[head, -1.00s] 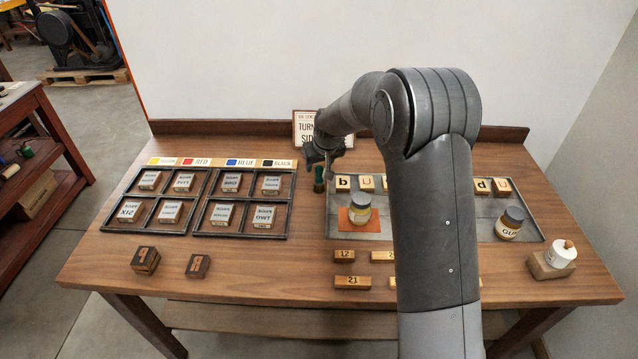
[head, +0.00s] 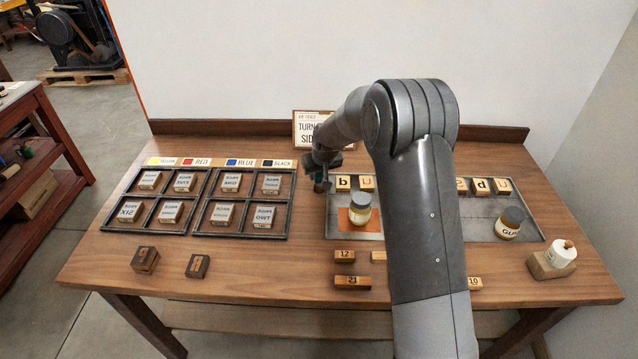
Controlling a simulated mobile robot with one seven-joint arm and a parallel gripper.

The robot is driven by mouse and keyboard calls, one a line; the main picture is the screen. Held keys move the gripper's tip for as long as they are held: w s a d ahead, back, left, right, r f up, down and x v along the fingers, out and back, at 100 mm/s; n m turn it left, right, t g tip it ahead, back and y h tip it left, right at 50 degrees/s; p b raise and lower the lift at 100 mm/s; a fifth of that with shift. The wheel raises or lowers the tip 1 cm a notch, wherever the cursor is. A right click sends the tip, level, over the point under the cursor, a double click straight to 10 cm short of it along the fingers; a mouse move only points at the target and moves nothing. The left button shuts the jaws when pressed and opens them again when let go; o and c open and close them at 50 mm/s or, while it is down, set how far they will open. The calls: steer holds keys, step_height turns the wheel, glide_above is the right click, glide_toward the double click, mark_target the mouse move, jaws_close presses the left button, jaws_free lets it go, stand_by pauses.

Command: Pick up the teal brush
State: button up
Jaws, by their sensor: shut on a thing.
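The teal brush (head: 320,187) stands at the back of the table, just left of the metal tray; only a small dark teal part shows below my gripper. My gripper (head: 322,176) is over it and shut on its upper part. The fingers and most of the brush are hidden by the hand and wrist, so I cannot tell whether the brush touches the table.
The metal tray (head: 404,231) holds letter blocks, a jar (head: 361,209) on an orange patch and a glue jar (head: 510,222). A divided rack (head: 209,190) of blocks lies left. A sign (head: 309,128) stands behind my gripper. Bare wood separates rack and tray.

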jaws_close()
steer(key=shift+r, duration=0.1)
